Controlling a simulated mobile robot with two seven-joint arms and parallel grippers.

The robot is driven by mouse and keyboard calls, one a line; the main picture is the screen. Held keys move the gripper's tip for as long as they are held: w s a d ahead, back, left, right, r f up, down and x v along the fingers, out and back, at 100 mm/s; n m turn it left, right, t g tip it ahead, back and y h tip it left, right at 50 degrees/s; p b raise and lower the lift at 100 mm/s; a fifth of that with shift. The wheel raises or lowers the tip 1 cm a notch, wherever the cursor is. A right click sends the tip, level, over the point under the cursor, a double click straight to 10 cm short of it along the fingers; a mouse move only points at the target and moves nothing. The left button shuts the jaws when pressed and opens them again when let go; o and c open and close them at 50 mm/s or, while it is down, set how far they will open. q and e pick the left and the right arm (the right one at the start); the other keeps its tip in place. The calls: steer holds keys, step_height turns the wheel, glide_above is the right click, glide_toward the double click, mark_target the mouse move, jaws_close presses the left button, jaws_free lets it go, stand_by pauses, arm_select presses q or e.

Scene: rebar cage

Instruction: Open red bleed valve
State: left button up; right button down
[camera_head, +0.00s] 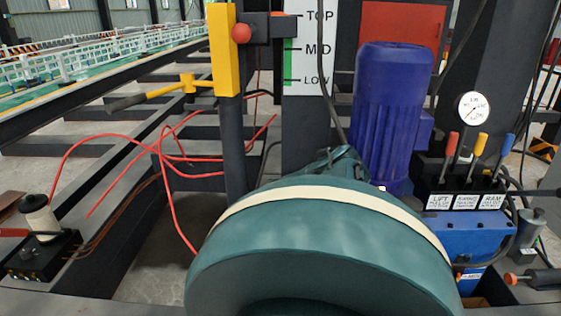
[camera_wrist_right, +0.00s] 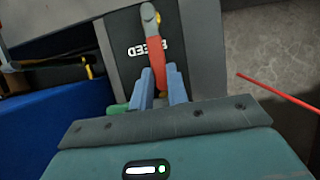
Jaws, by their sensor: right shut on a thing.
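In the right wrist view the red bleed valve handle (camera_wrist_right: 157,45) stands over a dark plate with a white "BLEED" label (camera_wrist_right: 136,52), which reads upside down. Its far end is a grey metal fitting. My right gripper (camera_wrist_right: 161,80) has its two blue-grey fingers on either side of the handle's near end and is shut on it. In the head view my own large teal arm link fills the bottom middle and hides the right gripper and the valve. My left gripper is in neither view.
The head view shows a blue motor (camera_head: 392,110), a gauge (camera_head: 474,109), a blue tank (camera_head: 470,238) and red, yellow and blue levers at right. A yellow post (camera_head: 223,50) stands left of centre. Red hoses (camera_head: 157,150) loop at left; a red line (camera_wrist_right: 280,91) shows in the wrist view.

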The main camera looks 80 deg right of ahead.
stand_by(0.3)
steer(key=c, duration=1.4)
jaws_free()
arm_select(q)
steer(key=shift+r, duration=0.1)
arm_select(e)
steer(key=shift+o, duration=0.2)
steer(key=shift+d+r, duration=0.15)
steer(key=shift+r, duration=0.2)
arm_select(q)
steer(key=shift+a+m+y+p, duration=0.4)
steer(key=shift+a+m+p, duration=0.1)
steer(key=shift+p, duration=1.45)
arm_select(e)
steer(key=v, duration=1.2)
steer(key=shift+r, duration=0.15)
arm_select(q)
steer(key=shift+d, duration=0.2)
